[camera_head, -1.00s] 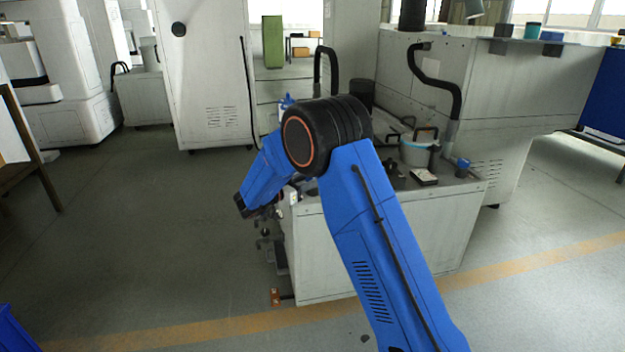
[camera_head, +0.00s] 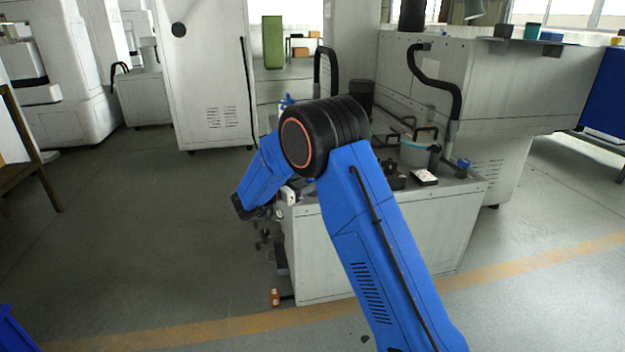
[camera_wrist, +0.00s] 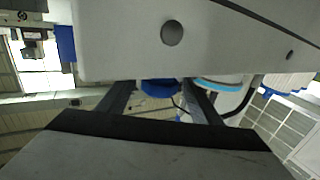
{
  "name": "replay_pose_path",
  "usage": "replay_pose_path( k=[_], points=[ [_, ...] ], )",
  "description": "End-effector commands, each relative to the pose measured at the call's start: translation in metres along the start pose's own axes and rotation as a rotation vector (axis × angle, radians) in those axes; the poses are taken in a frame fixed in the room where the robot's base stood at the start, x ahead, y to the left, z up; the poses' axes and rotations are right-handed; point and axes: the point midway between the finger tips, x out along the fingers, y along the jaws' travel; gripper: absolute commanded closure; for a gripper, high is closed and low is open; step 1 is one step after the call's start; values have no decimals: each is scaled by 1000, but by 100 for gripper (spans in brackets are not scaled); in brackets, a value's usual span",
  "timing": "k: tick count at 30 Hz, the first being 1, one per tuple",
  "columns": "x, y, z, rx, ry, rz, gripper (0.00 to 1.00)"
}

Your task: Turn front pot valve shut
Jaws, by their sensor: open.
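My gripper is at the end of the blue arm, low at the left side of the grey-white cabinet (camera_head: 380,235); in the head view it is mostly hidden behind the arm. In the wrist view my gripper (camera_wrist: 158,98) is open, its two dark fingers apart. A blue rounded part (camera_wrist: 160,88) shows beyond and between them, partly cut off by a pale panel; I cannot tell whether it is a valve handle. Small dark fittings (camera_head: 265,246) hang on the cabinet's left side. An orange-brown piece (camera_head: 275,297) sits on a short dark pipe near the floor. I cannot tell which is the front pot valve.
A black hose (camera_head: 440,85) curves behind.

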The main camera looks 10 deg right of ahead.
Motion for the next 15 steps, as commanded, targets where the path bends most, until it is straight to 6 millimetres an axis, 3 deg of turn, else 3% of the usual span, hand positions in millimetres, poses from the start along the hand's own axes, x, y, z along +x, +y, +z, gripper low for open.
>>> replay_pose_path(
  k=[15],
  points=[
    [-98,-1,0,1,0,-3,41]
  ],
)
